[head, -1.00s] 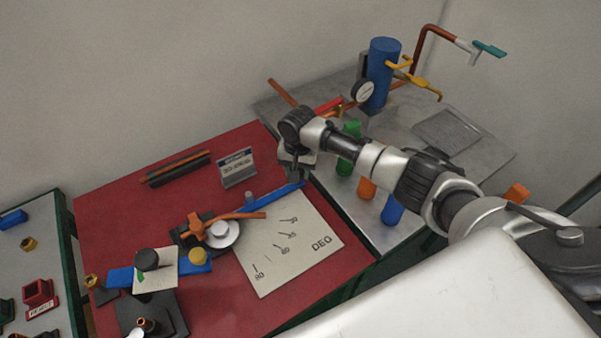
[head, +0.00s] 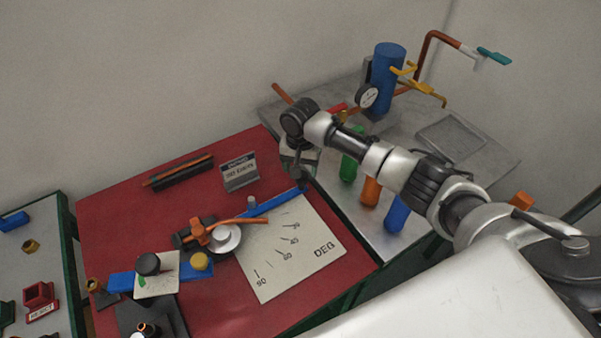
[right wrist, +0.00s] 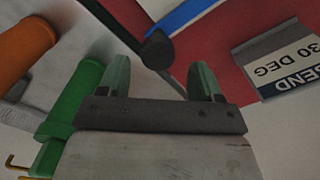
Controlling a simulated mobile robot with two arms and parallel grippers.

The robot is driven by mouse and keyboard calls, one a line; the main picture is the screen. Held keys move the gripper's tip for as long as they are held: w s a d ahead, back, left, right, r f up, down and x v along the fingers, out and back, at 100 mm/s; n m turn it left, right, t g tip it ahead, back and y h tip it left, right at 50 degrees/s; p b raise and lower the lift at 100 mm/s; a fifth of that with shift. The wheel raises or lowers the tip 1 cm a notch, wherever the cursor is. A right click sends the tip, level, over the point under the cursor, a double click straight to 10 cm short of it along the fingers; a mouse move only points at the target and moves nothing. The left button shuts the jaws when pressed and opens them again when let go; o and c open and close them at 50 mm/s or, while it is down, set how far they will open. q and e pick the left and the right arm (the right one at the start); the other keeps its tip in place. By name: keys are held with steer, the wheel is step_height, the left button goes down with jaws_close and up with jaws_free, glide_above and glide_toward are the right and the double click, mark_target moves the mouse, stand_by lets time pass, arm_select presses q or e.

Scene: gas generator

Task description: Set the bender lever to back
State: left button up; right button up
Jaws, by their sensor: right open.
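The bender lever (head: 268,207) is a blue bar on the bender, pointing to the upper right over the white degree plate's top edge. In the right wrist view the blue lever (right wrist: 188,14) ends in a dark round knob (right wrist: 157,49). My right gripper (head: 301,181) is over the lever's outer end in the head view and hides part of it. In the right wrist view its two green-grey fingers (right wrist: 160,72) are apart, with the knob just beyond the tips, nearer the left finger. I cannot tell whether they touch. My left gripper is not in view.
A "BEND 30 DEG" sign (right wrist: 290,65) stands near the gripper; it also shows in the head view (head: 239,172). Green (head: 349,168), orange (head: 370,191) and blue (head: 397,214) cylinders stand right of the red table (head: 130,215). An orange-brown tube (head: 235,220) lies across the bender.

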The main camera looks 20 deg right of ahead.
step_height(320, 180, up, 8)
steer(key=shift+f+b, duration=0.25)
steer(key=shift+b, duration=0.05)
steer(key=shift+f, duration=0.1)
stand_by(0.3)
